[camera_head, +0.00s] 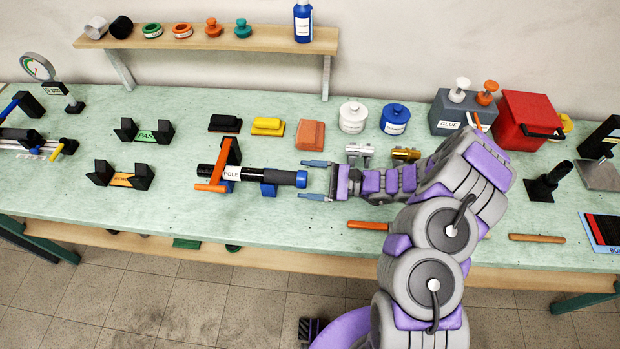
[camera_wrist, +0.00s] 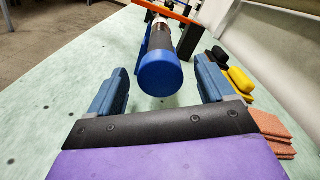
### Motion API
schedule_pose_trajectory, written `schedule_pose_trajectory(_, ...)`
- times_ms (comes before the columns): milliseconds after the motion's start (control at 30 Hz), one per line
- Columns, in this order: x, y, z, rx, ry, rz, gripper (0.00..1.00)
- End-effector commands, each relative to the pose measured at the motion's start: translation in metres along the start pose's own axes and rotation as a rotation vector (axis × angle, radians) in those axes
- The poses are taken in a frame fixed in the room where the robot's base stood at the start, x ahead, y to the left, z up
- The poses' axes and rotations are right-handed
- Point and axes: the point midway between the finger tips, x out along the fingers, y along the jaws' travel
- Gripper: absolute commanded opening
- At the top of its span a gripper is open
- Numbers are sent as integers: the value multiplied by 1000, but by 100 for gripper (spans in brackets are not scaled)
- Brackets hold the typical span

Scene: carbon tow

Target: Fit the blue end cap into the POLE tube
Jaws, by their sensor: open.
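The POLE tube (camera_head: 258,176) is a black tube with a white label marked POLE, lying level across the bench. An orange clamp (camera_head: 222,168) stands over its left part and a blue support (camera_head: 268,189) is under its right part. The blue end cap (camera_head: 301,179) sits at the tube's right end; in the wrist view its round face (camera_wrist: 160,75) points at me. How deep it sits cannot be told. My gripper (camera_head: 315,179) is open and empty, just right of the cap. In the wrist view its fingers (camera_wrist: 160,88) stand either side of the cap, apart from it.
An orange-handled tool (camera_head: 368,225) lies near the bench front. Silver (camera_head: 358,152) and brass (camera_head: 405,154) fittings lie behind my wrist. Orange pads (camera_head: 310,135), a yellow block (camera_head: 268,126) and a black block (camera_head: 225,123) stand behind the tube. The green bench (camera_head: 290,218) is clear in front of it.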

Motion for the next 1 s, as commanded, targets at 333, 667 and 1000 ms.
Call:
schedule_pose_trajectory(333,-13,-1,0,0,1,-2,82)
schedule_pose_trajectory(667,-81,-2,0,0,4,-4,82)
schedule_pose_trajectory(1000,-149,-1,-1,1,5,0,82)
